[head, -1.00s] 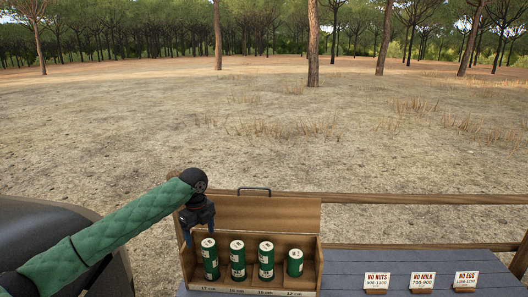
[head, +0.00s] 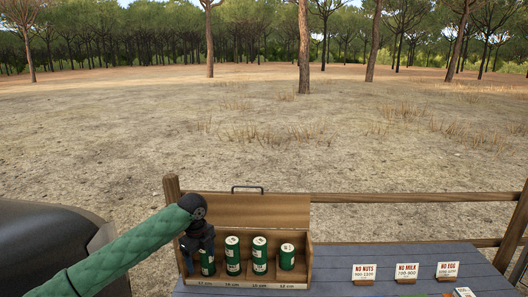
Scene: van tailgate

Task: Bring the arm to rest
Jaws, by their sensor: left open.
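My left arm comes in from the lower left in a green quilted sleeve. Its dark gripper (head: 197,258) points down at the left end of an open wooden box, in front of the leftmost green can (head: 208,263), partly hiding it. The jaws are open; I cannot tell whether they touch the can. More green cans with pale lids stand in a row in the box (head: 290,208), among them one at the right (head: 287,257). My right gripper is out of view.
Three white signs stand on the grey table (head: 330,257): NO NUTS (head: 364,273), NO MILK (head: 406,271) and NO EGG (head: 447,270). Small cards (head: 464,292) show at the bottom edge. A wooden rail fence (head: 400,198) runs behind. A dark rounded shape (head: 50,240) is at the left.

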